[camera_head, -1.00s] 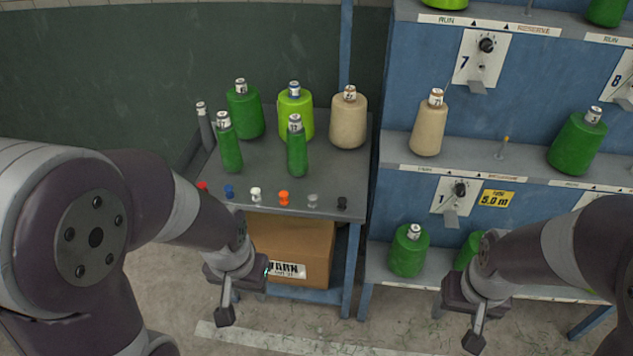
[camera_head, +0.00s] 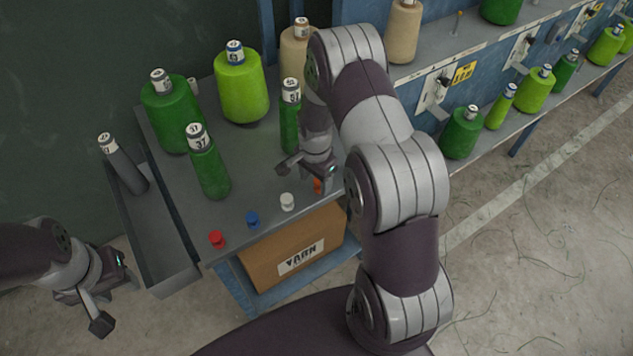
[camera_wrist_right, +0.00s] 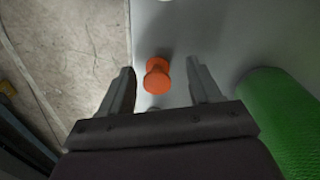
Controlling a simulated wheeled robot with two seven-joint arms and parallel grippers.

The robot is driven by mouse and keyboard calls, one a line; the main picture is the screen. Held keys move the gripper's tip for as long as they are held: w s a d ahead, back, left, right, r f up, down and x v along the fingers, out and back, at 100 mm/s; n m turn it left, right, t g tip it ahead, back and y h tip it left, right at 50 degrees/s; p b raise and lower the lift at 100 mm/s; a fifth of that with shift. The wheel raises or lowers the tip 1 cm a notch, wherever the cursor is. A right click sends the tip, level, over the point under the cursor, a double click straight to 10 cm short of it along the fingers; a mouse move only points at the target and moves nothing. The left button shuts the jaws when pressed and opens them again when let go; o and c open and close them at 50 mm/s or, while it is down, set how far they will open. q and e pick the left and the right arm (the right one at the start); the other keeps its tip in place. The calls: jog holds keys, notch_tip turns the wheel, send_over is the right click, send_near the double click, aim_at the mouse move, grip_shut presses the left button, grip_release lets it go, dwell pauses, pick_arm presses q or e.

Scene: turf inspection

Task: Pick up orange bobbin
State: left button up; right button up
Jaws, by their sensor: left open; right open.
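The orange bobbin (camera_head: 317,186) stands near the front edge of the grey table, partly hidden by my right gripper (camera_head: 305,178) in the head view. In the right wrist view the orange bobbin (camera_wrist_right: 157,75) shows between the two open fingers of my right gripper (camera_wrist_right: 160,88), apart from both and a little nearer the left one. My left gripper (camera_head: 115,305) is open and empty, low at the left, off the table.
Red (camera_head: 217,240), blue (camera_head: 253,220) and white (camera_head: 287,202) bobbins stand in the same row. Green cones and tubes of yarn stand behind; a green one (camera_wrist_right: 280,115) is close to my right gripper. A grey tray (camera_head: 165,245) hangs at the table's left.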

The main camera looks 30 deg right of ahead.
jog(key=shift+s+d+f, duration=0.2)
jog(key=shift+d+f, duration=0.3)
jog(key=shift+f, duration=0.1)
jog(key=shift+w+a, duration=0.1)
jog(key=shift+a, duration=0.1)
jog(key=shift+c, duration=0.9)
jog(key=shift+a, duration=0.1)
jog(key=c, duration=0.9)
jog(key=shift+d, duration=0.2)
jog(key=shift+a+r, duration=0.1)
jog(key=shift+r, duration=0.35)
notch_tip(320, 180, up, 3)
jog(key=shift+f, duration=0.1)
pick_arm(q)
jog(key=shift+s+d+f+b, duration=0.1)
jog(key=shift+d+f+b, duration=0.1)
jog(key=shift+f+b, duration=0.3)
jog(key=shift+s+d+f+b, duration=0.1)
jog(key=shift+d+f+b, duration=0.1)
jog(key=shift+f+b, duration=0.2)
pick_arm(e)
jog(key=d+r, duration=0.2)
jog(key=d, duration=0.2)
jog(key=d+r, duration=0.3)
jog(key=d, duration=0.1)
jog(key=d+r, duration=0.2)
jog(key=d, duration=0.1)
jog(key=shift+w+d+r, duration=0.2)
jog(key=shift+w+d, duration=0.05)
jog(key=shift+d, duration=0.15)
